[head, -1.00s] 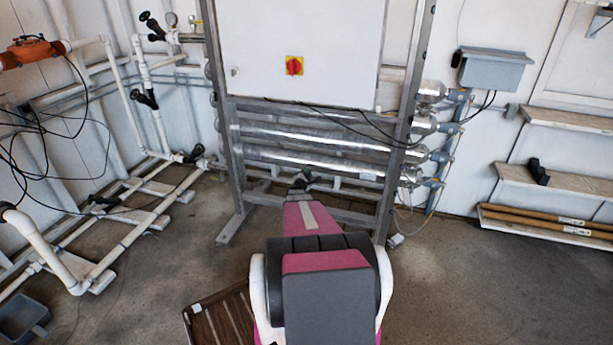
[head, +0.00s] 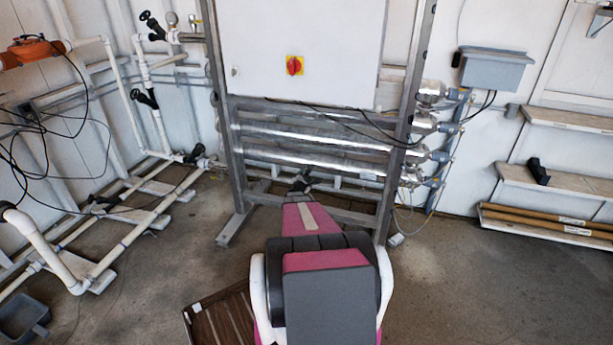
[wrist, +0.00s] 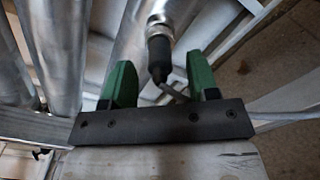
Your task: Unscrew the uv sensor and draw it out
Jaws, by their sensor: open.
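The uv sensor (wrist: 158,58) shows in the wrist view as a dark cylindrical plug on the side of a shiny metal reactor tube (wrist: 172,12). A grey cable bends away from its near end toward the right. My gripper (wrist: 160,78) is open, with one green finger on each side of the sensor's near end and a gap on both sides. The cable passes by the right finger. In the head view my gripper (head: 300,186) is small, in front of the lower frame; the sensor cannot be made out there.
Silver reactor tubes (head: 310,134) lie across a grey metal frame (head: 403,125) below a white cabinet (head: 300,45) with a red switch. White pipework (head: 125,230) stands at left. Shelves (head: 560,180) are on the right wall. The floor at right is clear.

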